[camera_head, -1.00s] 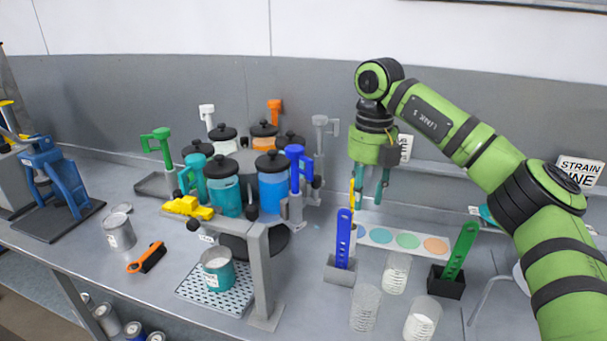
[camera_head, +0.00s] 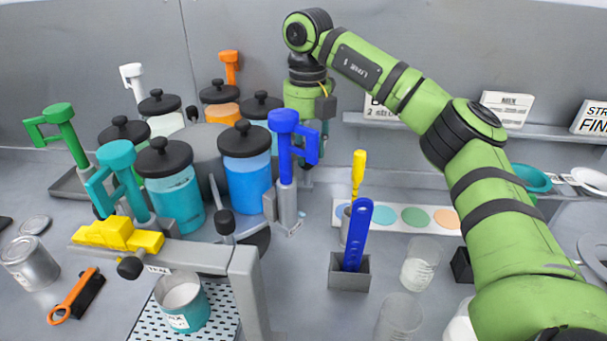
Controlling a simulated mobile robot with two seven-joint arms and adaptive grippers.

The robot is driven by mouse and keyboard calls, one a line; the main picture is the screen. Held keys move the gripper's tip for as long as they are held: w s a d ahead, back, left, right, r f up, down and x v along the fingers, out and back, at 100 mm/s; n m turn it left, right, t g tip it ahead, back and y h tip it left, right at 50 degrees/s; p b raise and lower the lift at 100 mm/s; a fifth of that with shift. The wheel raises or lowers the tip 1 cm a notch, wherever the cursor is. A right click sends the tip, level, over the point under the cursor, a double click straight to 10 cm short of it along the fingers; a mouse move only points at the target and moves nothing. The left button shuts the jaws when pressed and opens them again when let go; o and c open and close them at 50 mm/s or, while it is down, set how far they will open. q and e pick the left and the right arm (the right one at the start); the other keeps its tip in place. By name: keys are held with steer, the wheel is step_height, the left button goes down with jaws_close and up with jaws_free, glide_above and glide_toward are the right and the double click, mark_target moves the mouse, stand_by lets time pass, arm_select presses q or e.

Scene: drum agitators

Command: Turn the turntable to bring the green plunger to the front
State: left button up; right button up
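The turntable carries several lidded jars around a grey centre drum (camera_head: 207,150). The green plunger (camera_head: 62,130) stands at the left side. A teal plunger (camera_head: 122,180) is at the front left by a teal jar (camera_head: 175,195), and a blue plunger (camera_head: 285,150) at the front right by a blue jar (camera_head: 247,180). White (camera_head: 133,75) and orange (camera_head: 230,65) plungers stand at the back. My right gripper (camera_head: 312,145) points down at the right side, partly hidden behind the blue plunger; its finger opening is unclear. The grey plunger is not visible. My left gripper is not in view.
A grey stand (camera_head: 245,285) with a yellow clamp (camera_head: 115,234) is in front, with a teal can (camera_head: 182,302) beneath. A blue scoop (camera_head: 357,235) in a grey holder, a yellow tool (camera_head: 358,175) and glass beakers (camera_head: 420,262) stand right. A metal can (camera_head: 28,262) is left.

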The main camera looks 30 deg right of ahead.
mark_target(307, 174)
step_height(307, 174, down, 6)
steer(key=shift+d+r+p, duration=0.1)
steer(key=shift+r+p, duration=0.1)
steer(key=shift+p, duration=0.85)
steer(key=shift+w+f, duration=0.1)
steer(key=shift+f, duration=0.5)
jaws_close()
